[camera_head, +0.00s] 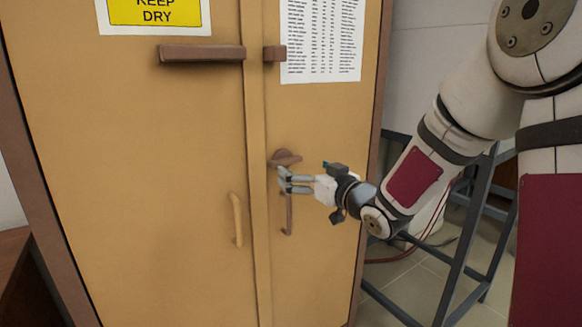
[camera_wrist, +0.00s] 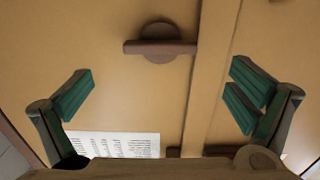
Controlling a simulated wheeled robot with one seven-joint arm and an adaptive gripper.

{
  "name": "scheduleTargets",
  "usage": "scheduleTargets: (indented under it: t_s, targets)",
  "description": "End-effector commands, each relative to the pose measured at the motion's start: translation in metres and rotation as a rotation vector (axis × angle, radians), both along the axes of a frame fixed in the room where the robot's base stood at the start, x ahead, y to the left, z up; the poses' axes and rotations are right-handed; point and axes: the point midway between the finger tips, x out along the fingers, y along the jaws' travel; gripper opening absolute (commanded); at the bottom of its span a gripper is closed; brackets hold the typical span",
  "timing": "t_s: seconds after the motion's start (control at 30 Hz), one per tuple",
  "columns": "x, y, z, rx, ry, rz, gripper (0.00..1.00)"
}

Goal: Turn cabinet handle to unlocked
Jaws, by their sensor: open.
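The tan cabinet (camera_head: 150,180) has two doors. A brown turn handle (camera_head: 285,157), a bar on a round base, sits on the right door near the seam. The bar lies roughly crosswise to the seam. The handle also shows near the top of the wrist view (camera_wrist: 160,48), between the finger lines but beyond the fingertips. My gripper (camera_head: 284,180) is open and empty, with its fingers pointing at the door just below the handle in the head view. In the wrist view my gripper (camera_wrist: 162,85) shows its green-padded fingers wide apart. Contact with the door cannot be told.
Vertical pulls hang on the left door (camera_head: 237,220) and the right door (camera_head: 289,214), the latter partly behind my gripper. A brown bar (camera_head: 202,54) and block (camera_head: 275,53) sit higher up. A dark metal frame (camera_head: 462,250) stands at the right.

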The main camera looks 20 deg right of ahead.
Motion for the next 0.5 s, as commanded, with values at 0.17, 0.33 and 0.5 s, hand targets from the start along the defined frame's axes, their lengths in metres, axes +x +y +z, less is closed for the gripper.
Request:
scheduleTargets:
  t_s: [0.17,0.33,0.5]
  targets:
    - [0.031,0.011,-0.001,0.000,-0.001,0.002,1.00]
    - [0.049,0.017,0.000,0.000,-0.001,0.002,1.00]
    - [0.057,0.019,0.000,0.000,0.000,0.000,1.00]
